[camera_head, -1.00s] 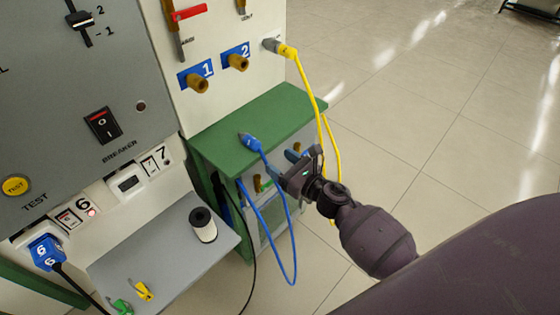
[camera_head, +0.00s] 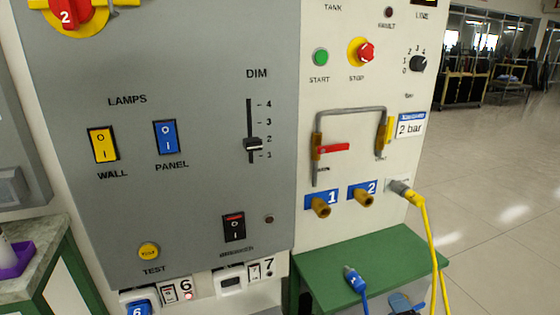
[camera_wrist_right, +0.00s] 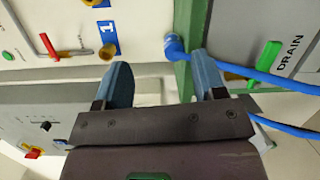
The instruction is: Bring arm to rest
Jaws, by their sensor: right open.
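My right gripper (camera_wrist_right: 162,78) is open and empty in its wrist view, its two blue fingers apart. In the head view only a small part of it (camera_head: 404,303) shows at the bottom edge, by the green shelf's front. A blue plug (camera_head: 354,278) with a blue cable lies on the green shelf (camera_head: 400,255). In the wrist view the blue plug (camera_wrist_right: 175,47) appears between and beyond the fingertips, apart from them. My left gripper is not in view.
A yellow cable plug (camera_head: 405,192) sits in the socket right of outlets 1 and 2. Its cable hangs past the shelf's right side. The grey switch panel (camera_head: 190,210) fills the left. Open floor (camera_head: 500,235) lies to the right.

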